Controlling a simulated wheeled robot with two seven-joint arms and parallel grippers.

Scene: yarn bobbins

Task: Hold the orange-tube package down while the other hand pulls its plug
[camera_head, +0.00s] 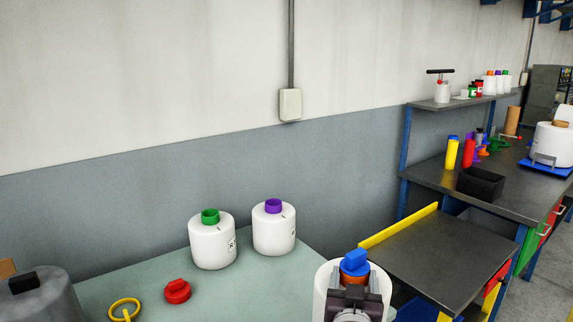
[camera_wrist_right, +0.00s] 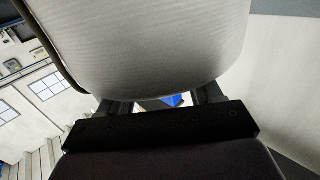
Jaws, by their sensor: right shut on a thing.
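The orange-tube package is a white bobbin (camera_head: 320,290) at the bottom centre right of the head view, cut off by the frame edge. A blue plug (camera_head: 354,261) sits on top of its orange tube (camera_head: 352,270). My right gripper (camera_head: 354,282) is in front of it, its fingers on either side of the orange tube, and is shut on the package; the exact contact is hard to see. In the right wrist view, a large white package surface (camera_wrist_right: 140,45) fills the top, and a bit of blue (camera_wrist_right: 174,100) shows between the fingers. My left gripper is not in view.
A white package with a green plug (camera_head: 210,216) and one with a purple plug (camera_head: 274,206) stand on the pale green table (camera_head: 115,290). A red plug (camera_head: 177,291) and a yellow ring (camera_head: 124,309) lie nearer. A dark workbench (camera_head: 435,255) is on the right.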

